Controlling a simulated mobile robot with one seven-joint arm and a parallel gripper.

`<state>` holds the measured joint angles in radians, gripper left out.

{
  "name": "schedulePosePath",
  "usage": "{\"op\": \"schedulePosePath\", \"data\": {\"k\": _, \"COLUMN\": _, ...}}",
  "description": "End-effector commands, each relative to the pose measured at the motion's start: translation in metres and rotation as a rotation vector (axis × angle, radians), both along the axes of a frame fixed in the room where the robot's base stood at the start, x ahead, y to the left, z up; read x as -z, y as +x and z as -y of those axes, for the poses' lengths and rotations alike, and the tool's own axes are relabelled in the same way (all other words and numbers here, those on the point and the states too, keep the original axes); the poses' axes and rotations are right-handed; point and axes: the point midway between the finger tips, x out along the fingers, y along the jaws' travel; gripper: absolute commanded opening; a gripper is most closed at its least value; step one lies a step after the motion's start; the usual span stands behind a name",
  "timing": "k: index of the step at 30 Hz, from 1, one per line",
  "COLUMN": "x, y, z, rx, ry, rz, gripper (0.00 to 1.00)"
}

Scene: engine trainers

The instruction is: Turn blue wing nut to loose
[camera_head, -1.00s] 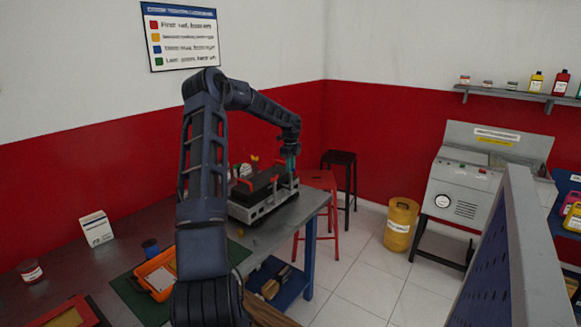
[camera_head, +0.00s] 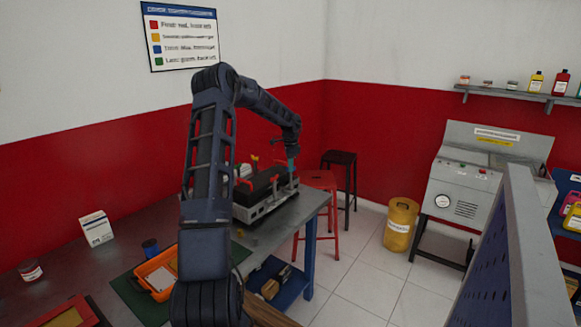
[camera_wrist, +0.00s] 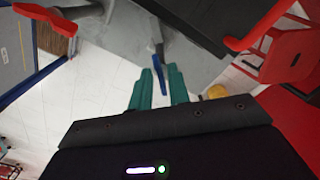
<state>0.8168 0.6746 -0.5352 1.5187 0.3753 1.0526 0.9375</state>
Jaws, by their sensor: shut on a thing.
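The blue wing nut (camera_wrist: 158,68) shows in the wrist view as a narrow blue piece between the two teal fingers of my gripper (camera_wrist: 160,88). The fingers are close on either side of it and hide part of it. In the head view my gripper (camera_head: 292,153) points down at the right end of the engine trainer (camera_head: 262,207), a dark block on a grey base on the workbench. The wing nut is too small to make out there.
Red parts flank the gripper in the wrist view, one at the upper left (camera_wrist: 35,12) and one at the right (camera_wrist: 262,25). A red stool (camera_head: 320,180) stands beyond the workbench (camera_head: 270,235). An orange bin (camera_head: 158,272) lies on the near part of the bench.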

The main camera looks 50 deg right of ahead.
Motion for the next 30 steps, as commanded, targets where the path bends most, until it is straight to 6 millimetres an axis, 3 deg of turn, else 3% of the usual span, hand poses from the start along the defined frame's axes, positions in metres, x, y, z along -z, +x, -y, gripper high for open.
{"op": "schedulePosePath", "data": {"k": 18, "x": -0.0014, "y": -0.0001, "z": 0.0012, "rx": -0.538, "ry": -0.004, "rz": 0.002, "gripper": 0.0}}
{"op": "schedulePosePath", "data": {"k": 30, "x": -0.0017, "y": 0.0004, "z": 0.0011, "rx": -0.709, "ry": -0.005, "rz": 0.001, "gripper": 0.0}}
